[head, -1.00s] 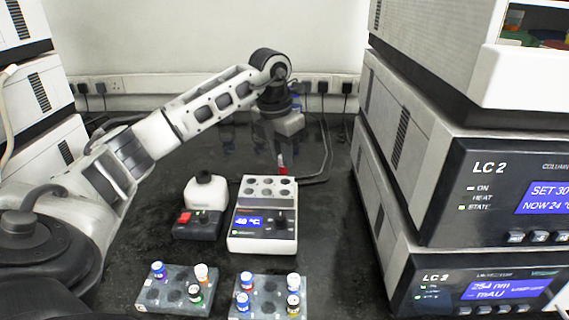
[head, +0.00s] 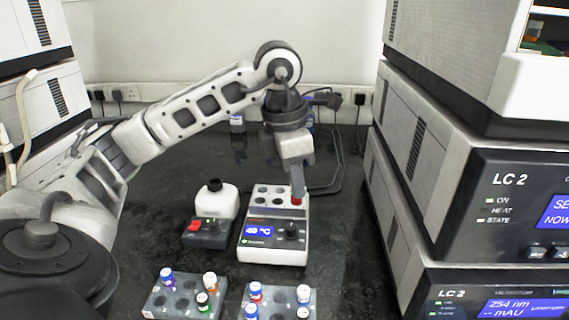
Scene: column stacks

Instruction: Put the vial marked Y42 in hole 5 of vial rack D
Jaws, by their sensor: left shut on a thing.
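My left gripper (head: 298,196) points down over the right side of the grey block of the heater (head: 273,237), shut on a red-capped vial (head: 297,202). The vial is mostly hidden by the fingers; I cannot tell whether it sits in a hole or just above one. Its marking cannot be read. Two grey racks stand in front: the left rack (head: 157,304) holds several vials, and so does the right rack (head: 277,299), cut off by the lower edge. Rack letters, hole numbers and vial marks are too small to read. My right gripper is not in view.
A white bottle (head: 216,200) stands on a small dark device with a red part (head: 207,232), left of the heater. LC 2 instruments (head: 500,210) wall off the right side. Cables (head: 335,165) lie behind the heater. The dark bench left of the bottle is clear.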

